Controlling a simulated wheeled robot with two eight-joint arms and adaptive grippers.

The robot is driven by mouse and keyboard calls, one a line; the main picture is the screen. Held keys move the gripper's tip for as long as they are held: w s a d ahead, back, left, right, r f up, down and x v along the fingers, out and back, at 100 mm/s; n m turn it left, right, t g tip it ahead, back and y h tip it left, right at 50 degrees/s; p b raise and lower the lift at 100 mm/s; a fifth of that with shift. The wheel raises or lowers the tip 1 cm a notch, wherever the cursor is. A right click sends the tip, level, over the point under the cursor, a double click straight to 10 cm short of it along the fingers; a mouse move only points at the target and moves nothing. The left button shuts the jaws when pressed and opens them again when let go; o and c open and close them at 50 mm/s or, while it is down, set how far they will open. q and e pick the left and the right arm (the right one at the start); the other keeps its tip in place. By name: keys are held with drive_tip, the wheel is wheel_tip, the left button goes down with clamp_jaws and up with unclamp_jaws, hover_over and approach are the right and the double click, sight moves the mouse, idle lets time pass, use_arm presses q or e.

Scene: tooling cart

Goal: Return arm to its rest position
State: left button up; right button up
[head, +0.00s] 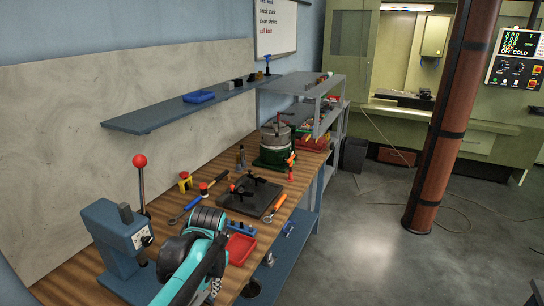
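My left arm, teal and black, comes in at the bottom left over the workbench (165,198). My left gripper (212,288) is at its lower end near the bottom edge of the picture. It is small and mostly hidden by the arm's links, so its fingers cannot be made out. I cannot see anything held in it. The arm stands close beside a blue-grey press (112,240) with a red-knobbed lever (140,162). A red tray (240,248) lies just right of the arm. My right gripper does not show.
A black plate (249,196), an orange-handled tool (273,208) and a green-based machine (277,150) are on the bench. A blue-grey shelf (190,105) hangs above. A brown column (440,130) stands at right. The floor (365,250) between bench and column is mostly clear.

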use_arm(q)
drive_tip(key=s+d+f+n+t+h, duration=0.1)
drive_tip(key=s+n+t, duration=0.3)
drive_tip(key=s, duration=0.9)
drive_tip(key=shift+d+f+t+h, duration=0.2)
drive_tip(key=shift+f+t+h, duration=0.2)
drive_tip(key=shift+f+t, duration=0.4)
